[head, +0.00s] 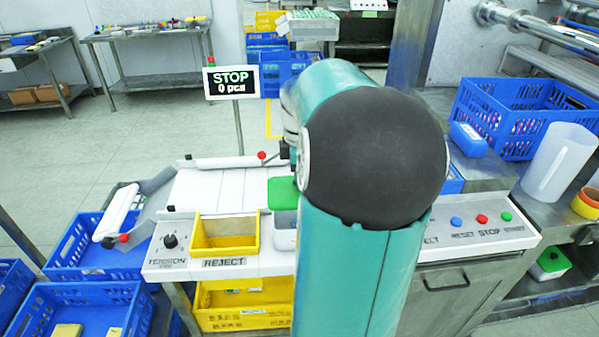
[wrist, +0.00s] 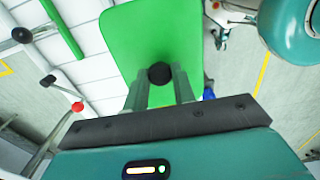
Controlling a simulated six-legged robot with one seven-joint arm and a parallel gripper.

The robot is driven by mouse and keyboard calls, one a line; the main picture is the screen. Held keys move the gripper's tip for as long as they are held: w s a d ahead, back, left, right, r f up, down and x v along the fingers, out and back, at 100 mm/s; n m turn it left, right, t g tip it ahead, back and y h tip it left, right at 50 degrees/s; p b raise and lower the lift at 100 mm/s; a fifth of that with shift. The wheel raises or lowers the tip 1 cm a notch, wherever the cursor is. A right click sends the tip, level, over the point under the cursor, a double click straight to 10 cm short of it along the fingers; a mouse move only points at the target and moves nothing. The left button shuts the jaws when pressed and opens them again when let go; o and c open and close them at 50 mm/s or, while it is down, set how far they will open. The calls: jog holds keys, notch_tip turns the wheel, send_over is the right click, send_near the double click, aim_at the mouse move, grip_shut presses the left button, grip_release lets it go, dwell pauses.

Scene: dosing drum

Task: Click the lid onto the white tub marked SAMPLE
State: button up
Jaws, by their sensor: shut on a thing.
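The green lid (wrist: 158,30) has a dark round knob (wrist: 159,73) and fills the top middle of the wrist view. My gripper (wrist: 160,84) is shut on the lid at this knob. In the head view the left part of the lid (head: 282,193) shows beside my arm, above the conveyor; my gripper is hidden there. A pale tub-like box (head: 285,230) shows partly below the lid, right of the yellow reject bin; my arm covers the rest. I see no SAMPLE marking, so I cannot tell if it is the white tub.
The yellow reject bin (head: 225,232) is set in the white counter, left of the pale box. A red-knobbed lever (head: 262,156) stands near the conveyor. The STOP display (head: 231,83) stands behind. Blue crates (head: 85,305) lie at left. Another green-lidded tub (head: 553,261) sits low at right.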

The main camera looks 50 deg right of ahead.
jog(key=shift+s+a+f, duration=0.1)
jog(key=shift+s+f, duration=0.1)
jog(key=shift+f, duration=0.65)
jog(key=shift+s+a+f, duration=0.1)
jog(key=shift+s+f, duration=0.1)
jog(key=shift+f, duration=0.6)
jog(key=shift+w+f, duration=0.15)
jog(key=shift+f, duration=1.35)
jog(key=shift+f, duration=0.5)
jog(key=o, duration=1.5)
jog(key=shift+o, duration=0.2)
jog(key=shift+d, duration=0.1)
